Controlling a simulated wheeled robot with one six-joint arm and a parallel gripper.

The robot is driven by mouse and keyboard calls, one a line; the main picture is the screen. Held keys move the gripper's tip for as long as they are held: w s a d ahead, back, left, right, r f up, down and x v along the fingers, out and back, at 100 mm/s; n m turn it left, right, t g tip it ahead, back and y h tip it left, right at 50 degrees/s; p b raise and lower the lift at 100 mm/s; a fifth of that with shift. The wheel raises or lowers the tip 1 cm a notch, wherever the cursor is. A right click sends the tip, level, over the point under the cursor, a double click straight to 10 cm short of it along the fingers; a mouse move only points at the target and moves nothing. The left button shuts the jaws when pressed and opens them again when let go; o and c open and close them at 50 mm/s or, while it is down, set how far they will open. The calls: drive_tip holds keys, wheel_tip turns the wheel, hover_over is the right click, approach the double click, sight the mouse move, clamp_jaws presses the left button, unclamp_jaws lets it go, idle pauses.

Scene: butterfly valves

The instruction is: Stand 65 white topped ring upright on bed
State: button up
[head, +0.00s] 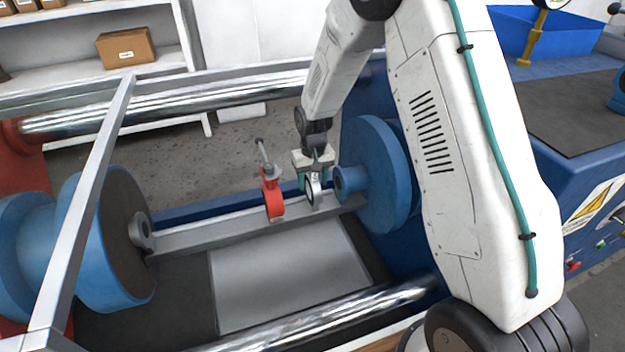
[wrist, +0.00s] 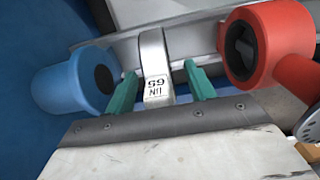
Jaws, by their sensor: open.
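The white-topped ring (head: 312,190) stands upright on the grey bed rail (head: 235,232), close to the right-hand blue flange. In the wrist view the ring (wrist: 155,70) shows its pale rim with a "65" label, upside down in the picture. My gripper (head: 316,178) points down over it. In the wrist view the teal fingers of my gripper (wrist: 158,88) are open, one on each side of the ring, with a visible gap to it on both sides. The ring's lower part and its contact with the bed are partly hidden.
A red valve body (head: 272,196) with a grey stem stands on the rail just left of the ring. The blue flange hub (head: 350,180) is close on the right. Another blue flange (head: 115,240) is at left. A chrome bar (head: 330,318) runs in front.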

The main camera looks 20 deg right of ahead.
wheel_tip(320, 180, up, 8)
drive_tip(key=shift+f, duration=0.1)
idle(0.4)
drive_tip(key=s, duration=0.1)
drive_tip(key=s+g, duration=0.1)
drive_tip(key=s, duration=0.1)
drive_tip(key=shift+s+d+f, duration=0.1)
drive_tip(key=shift+s+f, duration=0.25)
drive_tip(key=s+d+r, duration=0.1)
drive_tip(key=s+r, duration=0.6)
drive_tip(key=s, duration=0.4)
drive_tip(key=s+d+r+t, duration=0.1)
drive_tip(key=s+r, duration=0.7)
drive_tip(key=s, duration=0.3)
drive_tip(key=s+r+t, duration=0.1)
drive_tip(key=s+r, duration=0.7)
drive_tip(key=s, duration=0.4)
drive_tip(key=shift+d+r, duration=0.25)
drive_tip(key=shift+d, duration=0.15)
